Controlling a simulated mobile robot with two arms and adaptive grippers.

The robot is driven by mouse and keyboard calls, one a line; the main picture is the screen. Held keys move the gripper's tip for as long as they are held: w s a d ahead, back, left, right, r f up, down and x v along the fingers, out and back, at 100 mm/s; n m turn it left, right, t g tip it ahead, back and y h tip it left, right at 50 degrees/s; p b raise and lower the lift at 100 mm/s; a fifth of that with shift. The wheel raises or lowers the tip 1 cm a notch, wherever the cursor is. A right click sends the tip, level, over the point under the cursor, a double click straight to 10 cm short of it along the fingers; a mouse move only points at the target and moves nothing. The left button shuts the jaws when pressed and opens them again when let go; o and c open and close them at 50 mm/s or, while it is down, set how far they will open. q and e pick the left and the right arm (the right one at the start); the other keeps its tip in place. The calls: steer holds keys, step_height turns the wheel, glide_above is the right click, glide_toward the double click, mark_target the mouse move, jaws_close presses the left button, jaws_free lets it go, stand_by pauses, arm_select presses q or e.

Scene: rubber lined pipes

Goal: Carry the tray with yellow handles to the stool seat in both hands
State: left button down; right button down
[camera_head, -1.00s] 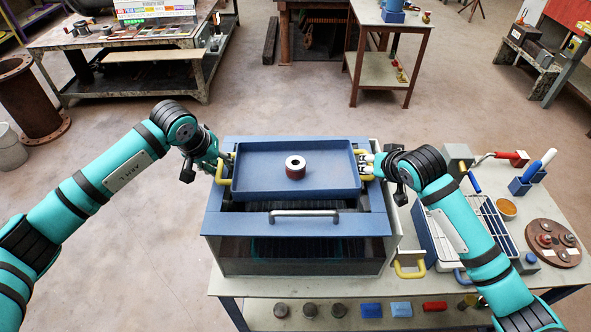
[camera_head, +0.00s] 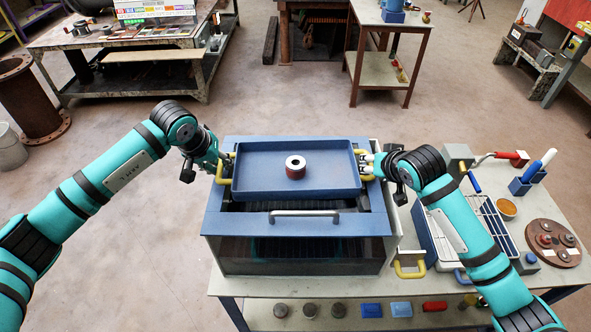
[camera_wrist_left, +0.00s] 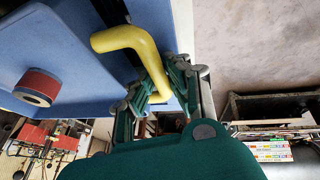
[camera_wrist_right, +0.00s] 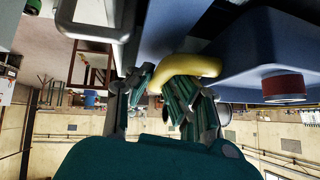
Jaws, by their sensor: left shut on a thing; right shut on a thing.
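The blue tray (camera_head: 250,185) with yellow handles is level over the top of a blue-framed box (camera_head: 225,224). I cannot tell whether it touches the box. A dark red ring with a white top (camera_head: 295,173) stands on the tray. My left gripper (camera_head: 224,160) is shut on the left yellow handle, which shows in the left wrist view (camera_wrist_left: 128,40). My right gripper (camera_head: 371,166) is shut on the right yellow handle, which shows in the right wrist view (camera_wrist_right: 200,67). I cannot make out a stool in these views.
The box stands on a pale bench (camera_head: 450,289) carrying a wire rack (camera_head: 475,235), a brown disc (camera_head: 552,243) and small parts. A workbench (camera_head: 120,60) stands at the back left and a side table (camera_head: 388,68) behind. Open floor (camera_head: 245,110) lies between.

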arm_select(q)
steer(key=shift+r, duration=0.25)
arm_select(e)
steer(key=shift+r, duration=0.2)
